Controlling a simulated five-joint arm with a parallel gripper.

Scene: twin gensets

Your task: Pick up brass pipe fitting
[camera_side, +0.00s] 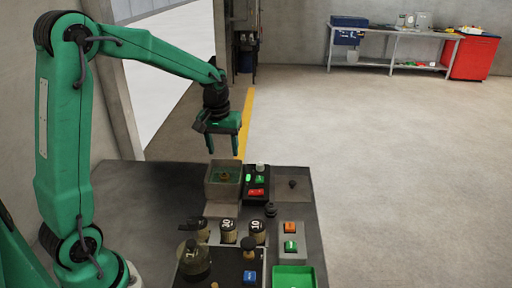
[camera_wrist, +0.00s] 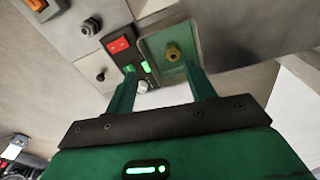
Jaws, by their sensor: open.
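The brass pipe fitting (camera_side: 225,176) sits inside a grey, green-floored open box (camera_side: 209,188) near the back of the dark table. The wrist view shows the fitting (camera_wrist: 173,52) as a small brass piece with a dark hole, on the green floor of the box (camera_wrist: 150,36). My gripper (camera_side: 223,152) is green, points down and is open and empty above the box. In the wrist view the two fingers of my gripper (camera_wrist: 161,73) are spread, with the fitting beyond and between them, towards the right finger. Nothing visibly touches the fitting.
A black switch panel (camera_side: 248,194) with red and green switches stands right beside the box. Several labelled cylinders (camera_side: 228,231), a grey button box (camera_side: 291,255) and a green tray (camera_side: 293,278) are nearer the camera. A workbench (camera_side: 390,32) stands far back.

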